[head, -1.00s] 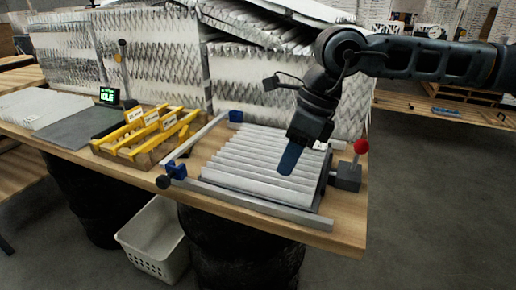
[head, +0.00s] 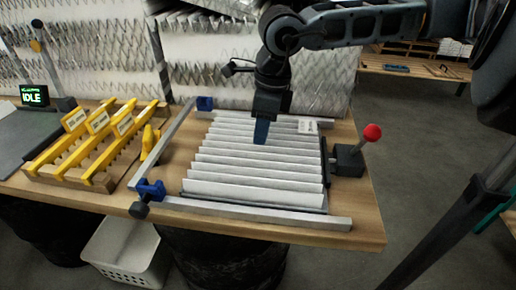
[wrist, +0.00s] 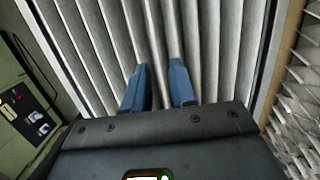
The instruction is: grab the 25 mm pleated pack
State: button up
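A white pleated pack (head: 255,170) lies flat on the bench inside a metal-barred jig, its folds running left to right in the head view. A small label on its back right corner is too small to read. My gripper (head: 261,133) points down over the back middle part of the pack. In the wrist view, the two blue fingertips (wrist: 159,78) are apart, with pleats (wrist: 208,50) visible between and around them. I cannot tell whether the fingers touch the pleats. Nothing is seen held.
The jig's front bar (head: 250,216), blue clamps (head: 150,189) and a red-knobbed block (head: 349,159) border the pack. Yellow combs (head: 98,145) stand to the left, beside a screen (head: 34,95) reading IDLE. Tall pleated stacks (head: 215,65) stand behind. A white basket (head: 126,252) is below.

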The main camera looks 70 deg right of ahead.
aim_at(260, 152)
jog(key=shift+w+a+f+p, duration=0.1)
jog(key=shift+f+p, duration=0.35)
jog(key=shift+f, duration=1.6)
grip_shut()
